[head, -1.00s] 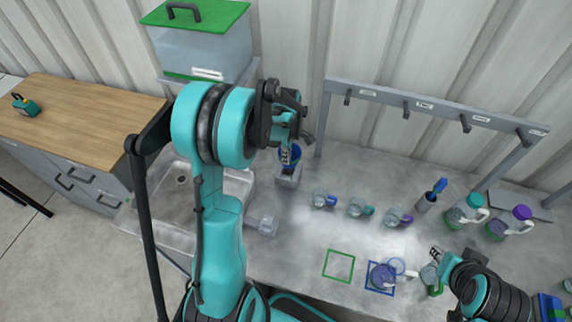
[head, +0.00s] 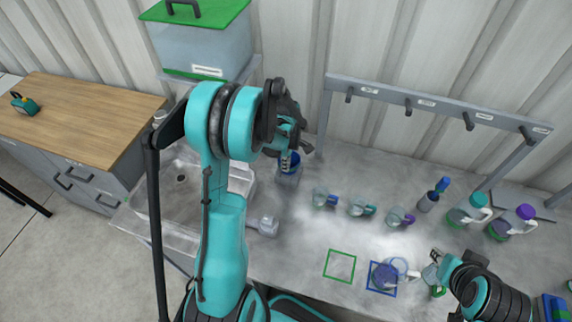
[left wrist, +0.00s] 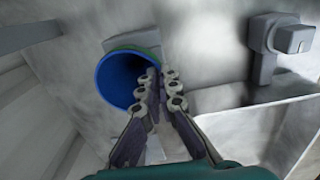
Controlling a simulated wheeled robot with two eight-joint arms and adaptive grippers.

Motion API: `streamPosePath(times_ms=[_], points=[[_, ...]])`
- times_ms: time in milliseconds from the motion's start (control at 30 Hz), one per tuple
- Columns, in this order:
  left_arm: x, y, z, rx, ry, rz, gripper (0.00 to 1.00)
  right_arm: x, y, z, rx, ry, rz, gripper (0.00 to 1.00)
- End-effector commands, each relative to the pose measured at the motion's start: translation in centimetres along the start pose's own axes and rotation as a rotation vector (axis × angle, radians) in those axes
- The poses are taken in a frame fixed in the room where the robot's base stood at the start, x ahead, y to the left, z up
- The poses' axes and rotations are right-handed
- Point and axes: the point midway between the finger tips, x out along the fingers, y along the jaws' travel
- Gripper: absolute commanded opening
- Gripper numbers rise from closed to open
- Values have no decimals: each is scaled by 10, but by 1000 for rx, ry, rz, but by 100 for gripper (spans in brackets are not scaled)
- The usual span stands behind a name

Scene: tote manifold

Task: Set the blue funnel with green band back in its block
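The blue funnel (head: 290,160) sits low over a small grey block (head: 288,179) on the counter, just right of the sink. Its wide blue mouth (left wrist: 115,80) faces the left wrist camera, and the green band shows along its far edge. My left gripper (head: 291,156) is at the funnel, and its fingers (left wrist: 161,76) are close together across the right side of the rim, one over the mouth and one outside. The spout is hidden, so I cannot tell how deep it sits in the block. My right gripper (head: 432,268) is low at the right, its fingers partly unclear.
Several mugs (head: 361,208) stand right of the block. Jugs with teal and purple lids (head: 526,212) and a grey holder (head: 428,202) are farther right. A hook rack (head: 437,104) stands behind. A sink (head: 160,220) and a faucet-like grey fitting (left wrist: 266,45) are near the left arm.

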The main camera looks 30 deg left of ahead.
Motion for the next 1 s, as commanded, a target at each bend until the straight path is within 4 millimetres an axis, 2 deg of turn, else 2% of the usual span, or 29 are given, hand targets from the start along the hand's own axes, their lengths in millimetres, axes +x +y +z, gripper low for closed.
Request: streamPosePath(times_ms=[167,267,300,667,833,1000], points=[[3,0,0,0,0,0,0,2,0,2,0,0,0,29],[2,0,0,0,0,0,22,2,0,2,0,0,0,29],[2,0,0,0,0,0,26,2,0,2,0,0,0,29],[-2,0,0,0,0,0,26,-2,0,-1,0,0,0,29],[-23,0,0,0,0,0,26,-12,0,-9,0,0,0,29],[-64,0,0,0,0,0,26,-16,0,-11,0,0,0,29]])
